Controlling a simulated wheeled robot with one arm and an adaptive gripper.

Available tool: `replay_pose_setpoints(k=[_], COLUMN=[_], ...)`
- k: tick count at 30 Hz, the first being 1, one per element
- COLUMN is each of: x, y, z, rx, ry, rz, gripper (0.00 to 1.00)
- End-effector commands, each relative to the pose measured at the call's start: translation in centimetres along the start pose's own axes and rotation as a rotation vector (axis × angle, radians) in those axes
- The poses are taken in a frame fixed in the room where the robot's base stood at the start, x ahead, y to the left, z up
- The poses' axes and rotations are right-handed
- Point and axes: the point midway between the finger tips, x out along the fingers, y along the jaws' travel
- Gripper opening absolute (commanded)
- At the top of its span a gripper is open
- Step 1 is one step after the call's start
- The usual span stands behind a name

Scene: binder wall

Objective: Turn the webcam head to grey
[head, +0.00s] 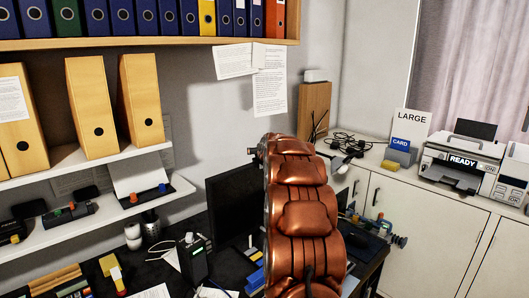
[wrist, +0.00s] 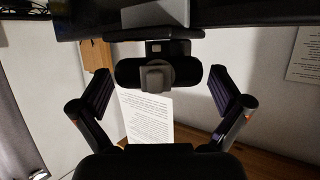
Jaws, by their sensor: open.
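In the wrist view the webcam head (wrist: 128,73) is a dark rounded bar with a grey square piece (wrist: 157,78) at its middle. A short dark mount (wrist: 154,48) joins it to the edge of the dark monitor (wrist: 240,14), which lies along the top of this view. My gripper (wrist: 161,80) is open, with one finger on each side of the webcam head. Gaps show between the fingers and the head's ends. In the head view the monitor (head: 228,195) is partly covered by my copper arm. The webcam and gripper cannot be made out clearly there.
Binder shelves (head: 120,45) are on the left, above a cluttered dark desk. A wooden box file (head: 314,108), loose cables (head: 350,145) and a printer (head: 462,160) stand on the white cabinet at the right. Papers (head: 270,85) hang on the wall behind the monitor.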

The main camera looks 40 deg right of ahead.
Motion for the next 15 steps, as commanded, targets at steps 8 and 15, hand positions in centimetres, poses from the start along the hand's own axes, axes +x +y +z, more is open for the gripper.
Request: replay_pose_setpoints(k=[8, 15], x=[-1.1, -3.6], y=[0.0, 0.0], z=[-0.1, -0.1], rx=[0.001, 0.000], ry=[0.000, 0.000], rz=[0.000, -0.001], gripper=[1.00, 1.00])
